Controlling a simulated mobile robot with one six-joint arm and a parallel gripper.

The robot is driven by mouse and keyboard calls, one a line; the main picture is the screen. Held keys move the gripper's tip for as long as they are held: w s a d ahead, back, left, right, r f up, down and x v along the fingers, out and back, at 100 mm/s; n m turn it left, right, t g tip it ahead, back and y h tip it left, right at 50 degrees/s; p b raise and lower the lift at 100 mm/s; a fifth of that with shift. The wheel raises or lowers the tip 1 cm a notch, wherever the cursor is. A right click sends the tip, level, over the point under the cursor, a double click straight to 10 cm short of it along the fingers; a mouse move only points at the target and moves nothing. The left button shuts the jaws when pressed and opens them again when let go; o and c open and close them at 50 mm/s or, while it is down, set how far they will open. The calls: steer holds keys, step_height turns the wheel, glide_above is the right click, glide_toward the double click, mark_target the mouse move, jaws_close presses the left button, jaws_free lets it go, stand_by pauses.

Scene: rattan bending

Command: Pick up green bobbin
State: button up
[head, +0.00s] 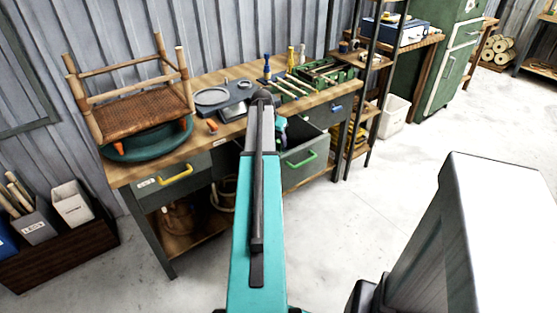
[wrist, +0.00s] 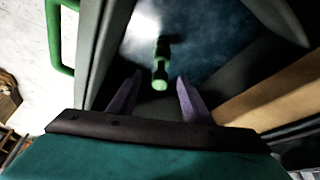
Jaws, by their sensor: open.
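The green bobbin (wrist: 161,72) lies in the open drawer in the wrist view, with a bright green rounded end towards me and a darker middle. My gripper (wrist: 154,82) is open, and its two purple fingers stand to the left and right of the bobbin's near end. I cannot tell how far the fingertips are above it. In the head view the open drawer (head: 305,172) with a green handle shows under the workbench. My arm hides most of my gripper there, and I cannot make out the bobbin.
The drawer's side wall (wrist: 98,50) and the wooden bench edge (wrist: 270,95) stand close on both sides of my gripper. The workbench (head: 125,172) carries a rattan stool (head: 130,118) and tools. A yellow-handled drawer (head: 165,182) is at left.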

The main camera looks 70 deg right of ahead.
mark_target(278, 143)
steer(key=shift+x, duration=2.55)
steer(key=shift+p+x, duration=0.6)
steer(key=shift+x, duration=2)
steer(key=shift+w, duration=0.1)
jaws_close()
